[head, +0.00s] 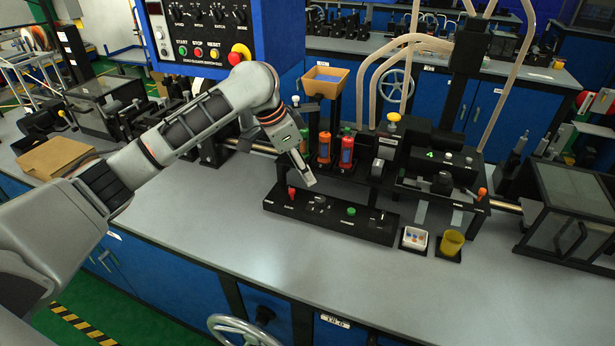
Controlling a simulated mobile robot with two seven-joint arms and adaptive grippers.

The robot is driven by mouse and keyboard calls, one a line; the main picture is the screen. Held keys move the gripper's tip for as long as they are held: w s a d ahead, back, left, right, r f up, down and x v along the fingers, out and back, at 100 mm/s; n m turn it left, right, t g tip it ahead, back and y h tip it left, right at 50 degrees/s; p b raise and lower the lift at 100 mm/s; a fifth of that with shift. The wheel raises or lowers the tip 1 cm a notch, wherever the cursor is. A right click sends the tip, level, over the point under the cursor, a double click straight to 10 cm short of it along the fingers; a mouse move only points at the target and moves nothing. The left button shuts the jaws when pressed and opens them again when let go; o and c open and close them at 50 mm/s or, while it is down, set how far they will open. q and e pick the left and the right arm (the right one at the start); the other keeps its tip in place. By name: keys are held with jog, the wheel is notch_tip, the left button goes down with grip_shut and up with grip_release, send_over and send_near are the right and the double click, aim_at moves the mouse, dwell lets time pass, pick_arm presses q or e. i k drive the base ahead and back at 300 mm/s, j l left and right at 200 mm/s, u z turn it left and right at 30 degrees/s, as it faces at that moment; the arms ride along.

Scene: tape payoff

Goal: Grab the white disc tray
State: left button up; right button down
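The white disc tray (414,238) is a small white square dish with a few small coloured discs in it. It sits on a dark pad on the grey bench, to the right of the black control strip and just left of a yellow cup. My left gripper (309,181) hangs above the left part of the black control strip, well to the left of the tray and apart from it. Its fingers are seen edge-on, so I cannot tell whether they are open or shut. My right gripper is not in view.
The yellow cup (451,243) stands close beside the tray. The black control strip (330,212) with red and green knobs lies between my gripper and the tray. The black machine (440,180) rises behind. The grey bench top (320,265) in front is clear.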

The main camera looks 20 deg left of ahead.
aim_at(413, 238)
jog(key=k, duration=1)
